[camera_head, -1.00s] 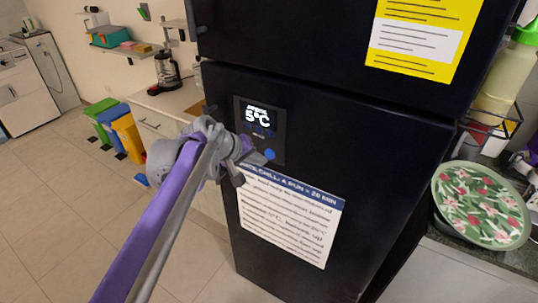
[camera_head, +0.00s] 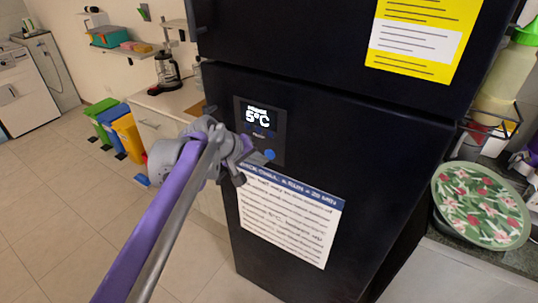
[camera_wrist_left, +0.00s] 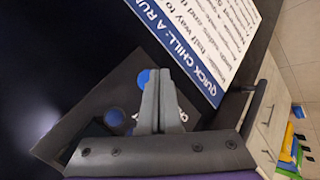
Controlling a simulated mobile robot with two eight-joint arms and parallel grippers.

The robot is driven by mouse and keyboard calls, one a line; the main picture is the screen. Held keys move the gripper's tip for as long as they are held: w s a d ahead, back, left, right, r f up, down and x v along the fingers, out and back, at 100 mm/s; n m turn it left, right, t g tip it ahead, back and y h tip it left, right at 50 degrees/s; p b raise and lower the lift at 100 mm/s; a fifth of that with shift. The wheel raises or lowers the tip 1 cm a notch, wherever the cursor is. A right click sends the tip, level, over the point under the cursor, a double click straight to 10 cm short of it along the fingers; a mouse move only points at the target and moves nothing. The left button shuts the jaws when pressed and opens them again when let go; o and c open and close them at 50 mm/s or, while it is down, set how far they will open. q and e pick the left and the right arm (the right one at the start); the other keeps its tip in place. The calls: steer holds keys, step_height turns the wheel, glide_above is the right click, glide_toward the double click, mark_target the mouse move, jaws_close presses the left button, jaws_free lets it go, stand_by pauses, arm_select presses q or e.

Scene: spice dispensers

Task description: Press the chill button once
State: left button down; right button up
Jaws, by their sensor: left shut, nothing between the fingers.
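A black fridge (camera_head: 330,140) carries a dark control panel (camera_head: 243,104) with a lit "5°C" display (camera_head: 257,117). A round blue button (camera_head: 270,154), seemingly the chill button, sits low on the panel. My left gripper (camera_head: 262,159) is shut and empty, with its tips right at the button. In the left wrist view the shut fingers (camera_wrist_left: 160,76) point at the panel (camera_wrist_left: 75,128) and partly cover a blue round button (camera_wrist_left: 143,77). Whether the tips touch it I cannot tell. A second dark blue round spot (camera_wrist_left: 115,116) shows nearby. My right gripper is out of view.
A white sheet headed "Quick chill" (camera_head: 290,225) is on the fridge door below the panel; it also shows in the wrist view (camera_wrist_left: 215,35). A yellow notice (camera_head: 420,60) is on the upper door. A counter with a floral plate (camera_head: 481,205) stands at right.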

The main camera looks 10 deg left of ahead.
arm_select(q)
steer(key=shift+w+d, duration=0.1)
steer(key=shift+w, duration=0.2)
steer(key=shift+w+d, duration=0.15)
steer(key=shift+w, duration=0.15)
stand_by(0.6)
steer(key=shift+s, duration=0.15)
steer(key=shift+s+a+p, duration=0.3)
steer(key=shift+s, duration=0.3)
steer(key=s, duration=0.1)
steer(key=s+a, duration=0.1)
steer(key=s, duration=0.2)
steer(key=shift+s+a+p, duration=0.3)
steer(key=shift+s+a, duration=0.05)
stand_by(0.8)
